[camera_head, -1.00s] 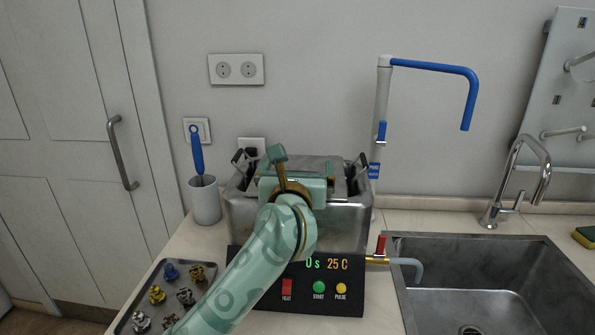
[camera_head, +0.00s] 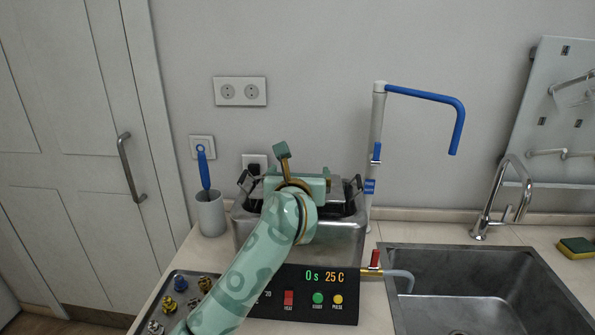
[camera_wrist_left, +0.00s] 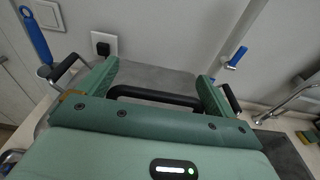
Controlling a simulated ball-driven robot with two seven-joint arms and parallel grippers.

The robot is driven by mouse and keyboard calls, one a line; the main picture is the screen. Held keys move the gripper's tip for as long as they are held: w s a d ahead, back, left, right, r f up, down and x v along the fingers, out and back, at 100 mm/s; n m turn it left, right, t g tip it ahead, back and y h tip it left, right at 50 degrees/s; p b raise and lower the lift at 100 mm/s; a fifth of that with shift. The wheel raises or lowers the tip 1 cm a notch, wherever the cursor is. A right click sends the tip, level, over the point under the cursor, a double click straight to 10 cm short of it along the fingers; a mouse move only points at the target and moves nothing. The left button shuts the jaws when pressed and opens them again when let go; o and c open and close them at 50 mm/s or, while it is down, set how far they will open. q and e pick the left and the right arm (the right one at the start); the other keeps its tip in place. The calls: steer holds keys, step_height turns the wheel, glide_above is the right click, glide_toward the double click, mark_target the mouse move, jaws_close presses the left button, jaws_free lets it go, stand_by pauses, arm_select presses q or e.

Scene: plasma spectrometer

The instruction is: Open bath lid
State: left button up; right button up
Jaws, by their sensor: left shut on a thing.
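The bath (camera_head: 340,238) is a steel box on a black control panel, in the middle of the head view. My left gripper (camera_head: 298,180) is over its top and hides much of the lid area. In the left wrist view my left gripper (camera_wrist_left: 157,92) has its fingers at both ends of a black lid handle (camera_wrist_left: 155,97) and is shut on it. The grey lid (camera_wrist_left: 170,79) shows behind the handle. How far the lid is raised is hard to tell. My right gripper is not in view.
Black-handled holders (camera_head: 355,190) stand at the bath's sides. A cup with a blue brush (camera_head: 205,172) is left, a tray of small parts (camera_head: 183,275) front left. A blue-spouted tap (camera_head: 376,160) rises behind right. The sink (camera_head: 470,290) lies right, with a red-handled drain valve (camera_head: 375,259) between.

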arm_select(q)
steer(key=r+g+p, duration=0.1)
steer(key=w+r+p, duration=0.1)
steer(key=r+p, duration=0.1)
steer(key=w+r+g+p, duration=0.1)
steer(key=p, duration=0.1)
steer(key=shift+w+r+g, duration=0.15)
steer(key=shift+r+g, duration=0.05)
steer(key=shift+g, duration=0.1)
steer(key=shift+w+r+g+p, duration=0.25)
steer(key=shift+w+g+p, duration=0.5)
steer(key=shift+p, duration=0.5)
steer(key=o, duration=1.1)
steer(key=shift+w+f, duration=0.1)
steer(key=shift+f, duration=0.05)
steer(key=p+v, duration=0.2)
steer(key=v, duration=1.4)
steer(key=shift+s, duration=0.2)
